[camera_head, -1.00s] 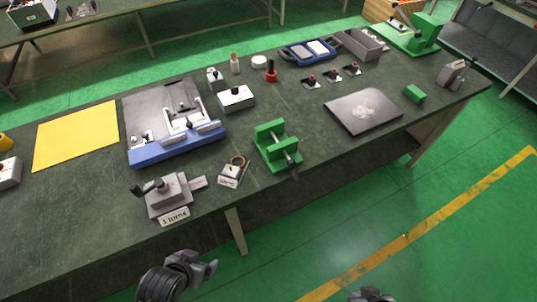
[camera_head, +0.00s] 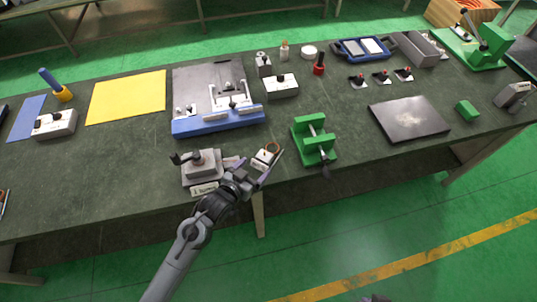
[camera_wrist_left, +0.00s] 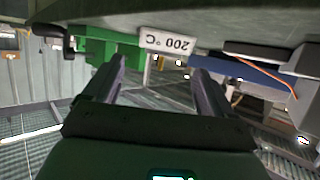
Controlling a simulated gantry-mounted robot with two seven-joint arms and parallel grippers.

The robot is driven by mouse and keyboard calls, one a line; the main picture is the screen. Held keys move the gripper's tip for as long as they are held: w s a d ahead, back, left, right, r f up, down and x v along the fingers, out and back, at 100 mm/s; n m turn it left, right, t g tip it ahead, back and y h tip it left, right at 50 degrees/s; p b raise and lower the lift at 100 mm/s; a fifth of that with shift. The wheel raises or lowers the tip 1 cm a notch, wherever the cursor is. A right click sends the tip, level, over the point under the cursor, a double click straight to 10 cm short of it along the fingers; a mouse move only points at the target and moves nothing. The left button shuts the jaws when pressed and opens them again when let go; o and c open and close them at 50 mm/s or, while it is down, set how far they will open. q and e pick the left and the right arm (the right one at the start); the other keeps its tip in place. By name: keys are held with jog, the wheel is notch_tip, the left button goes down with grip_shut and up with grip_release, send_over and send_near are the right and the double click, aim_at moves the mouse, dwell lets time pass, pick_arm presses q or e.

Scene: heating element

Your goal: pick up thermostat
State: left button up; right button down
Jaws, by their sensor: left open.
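The thermostat, which I take to be the small pale block with a copper-coloured loop (camera_head: 265,157), sits near the table's front edge, left of the green clamp. A white label reading "200 °C" (camera_wrist_left: 167,42) shows upside down in the left wrist view, beyond and between my fingertips. My left gripper (camera_head: 258,169) is open and empty at the table edge, its fingers pointing towards the block and partly covering its front. I cannot tell whether a finger touches it. Only a small dark piece of what seems to be my right gripper (camera_head: 375,298) shows at the bottom edge.
A grey block device with a lever (camera_head: 203,165) stands close on the left of my gripper. The green clamp (camera_head: 313,140) stands to the right. A blue-edged fixture plate (camera_head: 218,125) lies behind. Some bare table lies between the clamp and the fixture.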

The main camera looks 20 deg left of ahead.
aim_at(264, 157)
pick_arm(q)
jog(key=shift+a+b+x, duration=0.1)
jog(key=shift+b+x, duration=0.2)
jog(key=shift+x, duration=1.5)
jog(key=shift+a+b+x, duration=0.15)
jog(key=shift+b+x, duration=0.1)
jog(key=shift+x, duration=1.55)
jog(key=c, duration=1.1)
jog(key=shift+r, duration=0.1)
jog(key=shift+c, duration=0.5)
jog(key=shift+r, duration=0.1)
